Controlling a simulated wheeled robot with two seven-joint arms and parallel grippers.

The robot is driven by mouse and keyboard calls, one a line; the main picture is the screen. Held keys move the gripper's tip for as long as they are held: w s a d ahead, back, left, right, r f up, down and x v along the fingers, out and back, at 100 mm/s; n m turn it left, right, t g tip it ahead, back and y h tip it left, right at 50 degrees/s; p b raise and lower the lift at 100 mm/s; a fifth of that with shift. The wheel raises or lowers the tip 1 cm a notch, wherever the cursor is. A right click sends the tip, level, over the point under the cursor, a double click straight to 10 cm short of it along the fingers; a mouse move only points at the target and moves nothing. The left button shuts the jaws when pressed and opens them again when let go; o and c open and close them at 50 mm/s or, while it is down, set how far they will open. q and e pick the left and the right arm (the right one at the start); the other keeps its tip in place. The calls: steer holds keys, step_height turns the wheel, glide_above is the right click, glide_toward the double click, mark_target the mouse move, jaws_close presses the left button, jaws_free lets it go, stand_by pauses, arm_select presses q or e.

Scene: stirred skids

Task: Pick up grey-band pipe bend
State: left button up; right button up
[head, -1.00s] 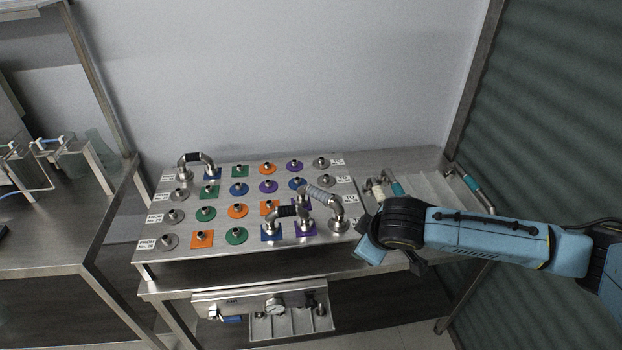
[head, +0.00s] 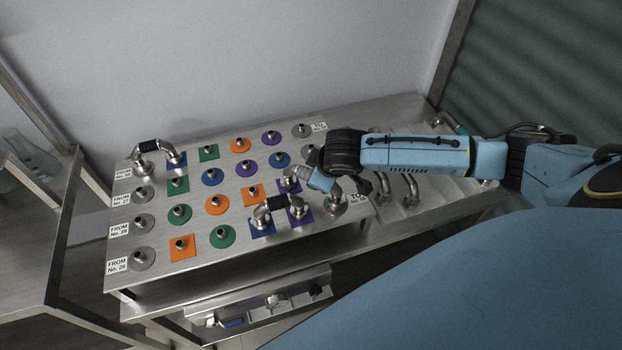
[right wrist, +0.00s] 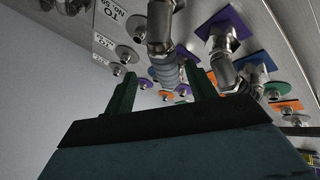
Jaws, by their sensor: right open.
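The grey-band pipe bend (right wrist: 160,28) stands on the steel port board (head: 150,278). Its ribbed grey band (right wrist: 168,72) shows in the right wrist view. My left gripper is not in view.
A black-band pipe bend (head: 278,203) stands close in front of the grey-band one. Another black-band bend (head: 149,147) stands at the back left. Several coloured ports cover the board. A tray (head: 445,193) with other bends lies to the right, partly under my right arm.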

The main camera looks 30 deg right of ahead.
steer(key=shift+w+f, duration=0.3)
steer(key=shift+f, duration=0.1)
steer(key=shift+w+a+f, duration=0.15)
steer(key=shift+w+f, duration=0.3)
steer(key=shift+f, duration=0.3)
steer(key=x, duration=0.3)
steer(key=shift+w+a, duration=0.15)
steer(key=shift+a, duration=0.1)
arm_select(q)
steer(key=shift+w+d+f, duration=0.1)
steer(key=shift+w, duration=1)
arm_select(e)
steer(key=shift+w+f, duration=0.15)
steer(key=shift+f, duration=0.2)
jaws_close()
step_height(320, 180, up, 10)
steer(key=shift+r, duration=0.1)
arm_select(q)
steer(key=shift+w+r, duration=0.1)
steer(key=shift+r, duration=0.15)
